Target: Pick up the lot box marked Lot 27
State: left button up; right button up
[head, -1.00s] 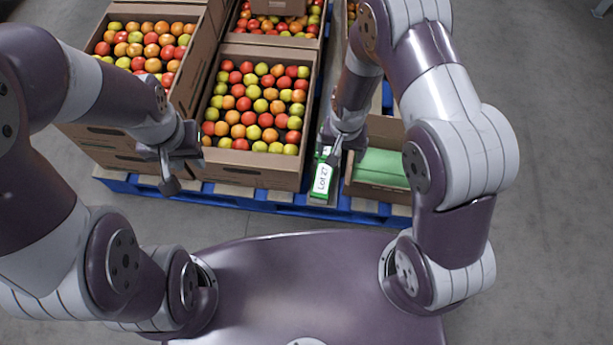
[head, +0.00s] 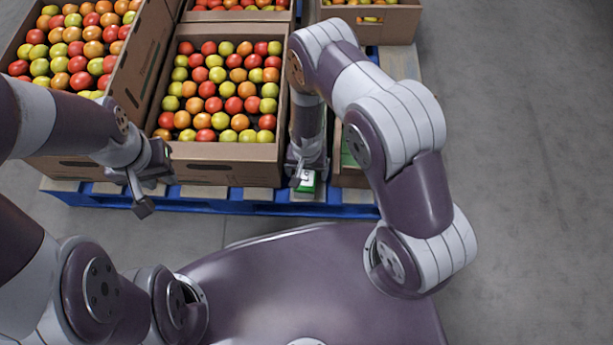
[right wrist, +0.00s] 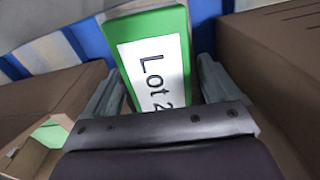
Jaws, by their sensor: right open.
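The lot box is a green box with a white label (head: 308,181), in a narrow gap between two cardboard cartons at the near pallet edge. My right gripper (head: 300,172) is over it and hides most of it in the head view. In the right wrist view the green box (right wrist: 158,25) reads "Lot 2", the rest of the number being cut off by the gripper. My open right gripper (right wrist: 157,90) has one finger on each side of the box. My left gripper (head: 150,192) is open and empty, in front of the left cartons.
The blue pallet (head: 240,203) edges the load. The floor at right is clear.

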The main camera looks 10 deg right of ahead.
jog(key=shift+f, duration=0.35)
jog(key=shift+r, duration=0.1)
jog(key=c, duration=1.2)
